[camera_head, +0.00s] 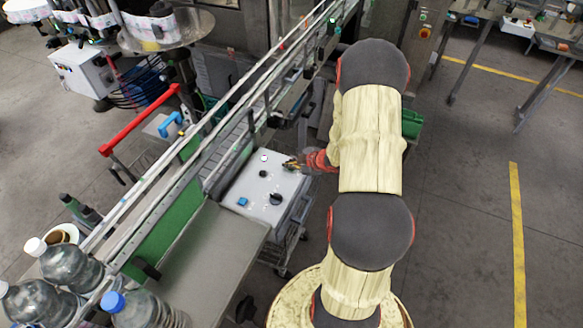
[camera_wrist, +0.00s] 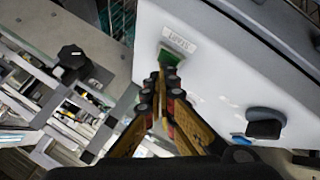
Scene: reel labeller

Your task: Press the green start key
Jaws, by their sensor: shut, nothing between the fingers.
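In the head view my gripper (camera_head: 287,166) reaches in from the right over the far right part of the panel (camera_head: 255,190). I cannot make out the green key for certain there.
The panel also carries a black knob (camera_head: 275,198) and a blue key (camera_head: 242,202). A conveyor (camera_head: 190,175) with metal rails runs along the panel's left side. Large bottles (camera_head: 70,265) stand at the lower left.

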